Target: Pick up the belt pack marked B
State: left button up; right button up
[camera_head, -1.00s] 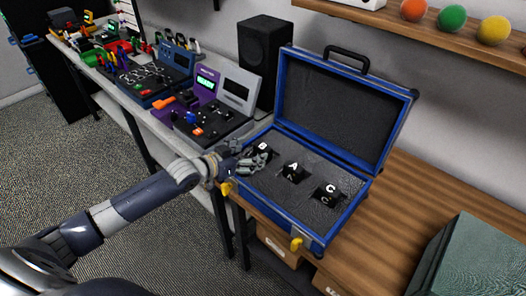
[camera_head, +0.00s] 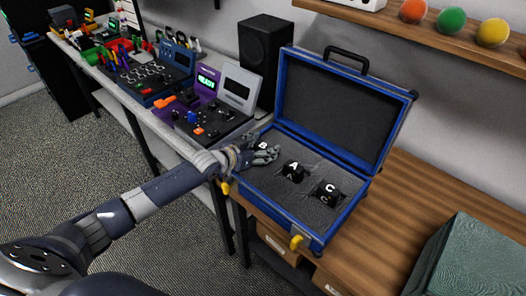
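The belt pack marked B (camera_head: 263,145) is a small black block with a white letter, at the left end of the grey foam in the open blue case (camera_head: 322,240). My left gripper (camera_head: 265,156) is right at pack B, its fingers in front of and beside it, hiding its lower part. I cannot tell whether the fingers are closed on it. Pack A (camera_head: 293,168) and pack C (camera_head: 328,190) sit in foam slots to the right. My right gripper is not in view.
The case's raised lid (camera_head: 338,105) stands behind the packs. A black speaker (camera_head: 264,60) and a purple test device (camera_head: 206,112) stand to the left. A green-grey box (camera_head: 475,260) is at the lower right. Bare wooden desktop (camera_head: 400,200) lies right of the case.

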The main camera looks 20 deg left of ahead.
pick_arm(q)
jog(key=c, duration=0.7)
